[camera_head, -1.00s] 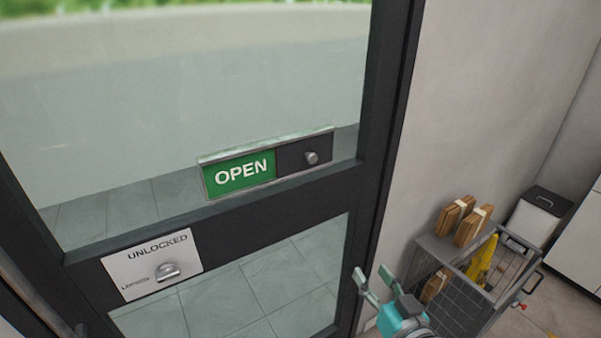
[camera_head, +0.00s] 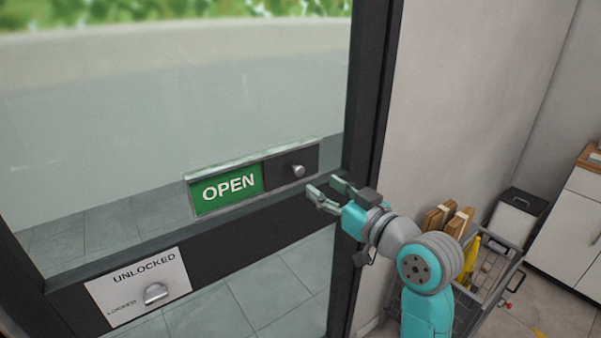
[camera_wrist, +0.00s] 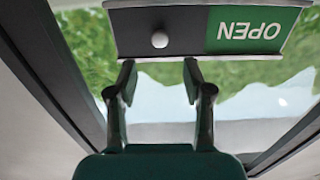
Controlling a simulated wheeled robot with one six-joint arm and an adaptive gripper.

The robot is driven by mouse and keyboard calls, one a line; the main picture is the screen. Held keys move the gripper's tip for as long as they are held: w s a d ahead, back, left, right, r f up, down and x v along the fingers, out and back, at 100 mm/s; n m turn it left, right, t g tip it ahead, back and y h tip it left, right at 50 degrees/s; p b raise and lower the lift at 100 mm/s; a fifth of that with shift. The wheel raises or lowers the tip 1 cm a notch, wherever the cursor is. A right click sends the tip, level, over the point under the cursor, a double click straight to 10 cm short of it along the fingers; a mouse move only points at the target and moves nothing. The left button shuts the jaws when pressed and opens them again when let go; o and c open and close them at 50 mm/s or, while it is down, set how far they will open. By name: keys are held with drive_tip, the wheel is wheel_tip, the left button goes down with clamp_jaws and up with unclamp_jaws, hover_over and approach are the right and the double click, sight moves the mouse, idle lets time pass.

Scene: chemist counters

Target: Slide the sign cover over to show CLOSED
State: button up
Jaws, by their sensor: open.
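The sign (camera_head: 229,187) on the glass door shows a green panel reading OPEN on its left. The dark sliding cover (camera_head: 279,172) with a round silver knob (camera_head: 298,171) covers its right half. My gripper (camera_head: 325,192) is open and empty, just right of and slightly below the knob, apart from it. In the wrist view the picture is upside down: the knob (camera_wrist: 159,40) lies beyond and between the two open fingertips (camera_wrist: 158,75), and the green panel (camera_wrist: 254,30) is on the right.
A plate reading UNLOCKED with a silver turn knob (camera_head: 155,293) is on the door's crossbar below the sign. The dark door frame (camera_head: 368,100) stands to the right. A wire cart (camera_head: 497,265) with wooden items stands by the wall at the right.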

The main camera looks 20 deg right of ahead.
sight(300, 171)
drive_tip(key=x, duration=0.8)
drive_tip(key=shift+w+f, duration=0.1)
drive_tip(key=shift+w, duration=0.1)
drive_tip(key=shift+a, duration=0.1)
clamp_jaws()
